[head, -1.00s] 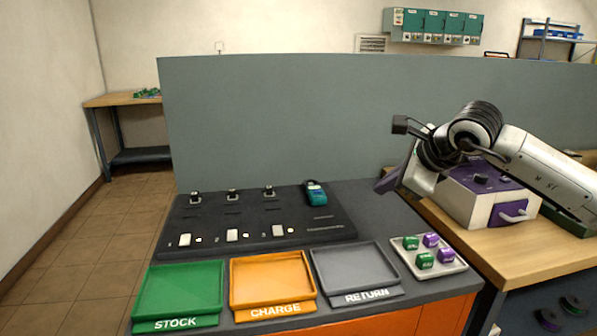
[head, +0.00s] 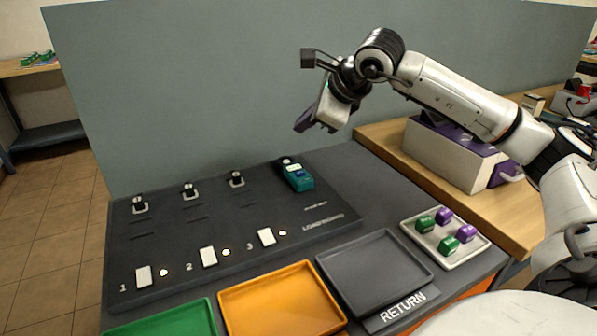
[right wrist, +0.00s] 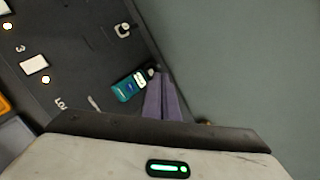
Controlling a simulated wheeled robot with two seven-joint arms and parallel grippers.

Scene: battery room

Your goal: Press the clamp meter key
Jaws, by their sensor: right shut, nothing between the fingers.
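The clamp meter (head: 298,177) is a teal handheld device with a dark jaw at its top. It lies on the back right of the black load board (head: 330,205). It also shows in the right wrist view (right wrist: 127,88), just left of my fingertips. My right gripper (head: 305,125) is above and behind the meter in the head view, pointing down and left, apart from it. In the right wrist view its purple fingers (right wrist: 161,95) are together and empty. The meter's keys are too small to make out clearly. My left gripper is not in view.
The board carries several white switches (head: 208,257) and black knobs (head: 189,189). In front are a green tray (head: 170,322), an orange tray (head: 275,275) and a grey RETURN tray (head: 340,262). A tray of green and purple blocks (head: 468,258) stands right. A grey partition (head: 200,90) rises behind.

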